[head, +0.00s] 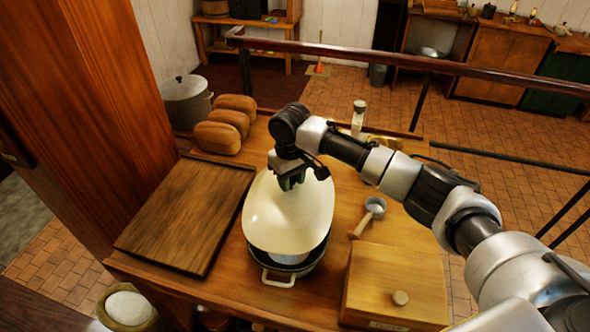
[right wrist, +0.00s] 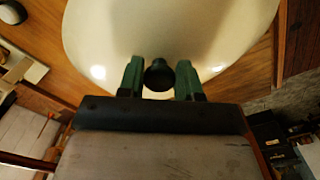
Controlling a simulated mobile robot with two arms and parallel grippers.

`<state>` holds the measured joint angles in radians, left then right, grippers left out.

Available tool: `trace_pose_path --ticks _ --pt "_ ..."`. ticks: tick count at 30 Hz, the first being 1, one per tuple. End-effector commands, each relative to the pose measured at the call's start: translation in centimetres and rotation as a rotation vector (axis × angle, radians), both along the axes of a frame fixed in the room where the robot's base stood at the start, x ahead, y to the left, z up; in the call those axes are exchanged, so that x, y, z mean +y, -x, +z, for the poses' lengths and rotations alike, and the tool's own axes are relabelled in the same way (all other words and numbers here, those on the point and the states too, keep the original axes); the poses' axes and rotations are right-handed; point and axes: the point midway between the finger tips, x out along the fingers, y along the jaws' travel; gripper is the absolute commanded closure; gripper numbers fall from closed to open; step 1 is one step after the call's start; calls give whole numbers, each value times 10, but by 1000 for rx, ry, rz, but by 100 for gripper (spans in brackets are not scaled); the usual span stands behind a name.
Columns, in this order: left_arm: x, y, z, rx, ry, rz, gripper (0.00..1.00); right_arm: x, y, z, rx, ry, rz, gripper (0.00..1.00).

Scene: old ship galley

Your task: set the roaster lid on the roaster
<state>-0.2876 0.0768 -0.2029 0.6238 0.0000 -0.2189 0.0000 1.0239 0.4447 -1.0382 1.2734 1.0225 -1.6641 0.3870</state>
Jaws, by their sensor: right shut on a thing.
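The cream oval roaster lid (head: 288,215) hangs from my right gripper (head: 291,181), whose fingers are shut on its dark knob. The right wrist view shows the knob (right wrist: 159,75) between the two green fingers, with the lid (right wrist: 165,28) behind it. The dark roaster (head: 313,262) stands on the wooden counter under the lid. Its near handle (head: 279,281) and part of its near rim and inside show below the lid's near edge, so the lid covers most of it from this view. The lid looks apart from the near rim; the far side is hidden. My left gripper is out of view.
A wooden board (head: 187,217) lies left of the roaster. A wooden box (head: 395,283) and a small dipper (head: 374,207) are at its right. Brown loaves (head: 218,138) and a grey pot (head: 186,101) stand behind left. A shaker (head: 358,116) stands at the back.

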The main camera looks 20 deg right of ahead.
Motion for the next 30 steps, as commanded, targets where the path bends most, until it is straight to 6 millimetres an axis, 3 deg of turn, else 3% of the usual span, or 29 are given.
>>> trace_pose_path --ticks 3,7,11,19,30 --pt "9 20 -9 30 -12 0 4 0 -1 -7 -2 -1 0 100" --pt "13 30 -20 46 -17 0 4 0 -1 -16 -3 0 0 100" --pt "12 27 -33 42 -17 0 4 0 -1 -27 -3 1 0 100" --pt "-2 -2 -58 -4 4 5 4 0 0 -49 -3 0 0 100" --pt "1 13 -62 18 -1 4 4 0 0 -72 -1 0 -2 100"
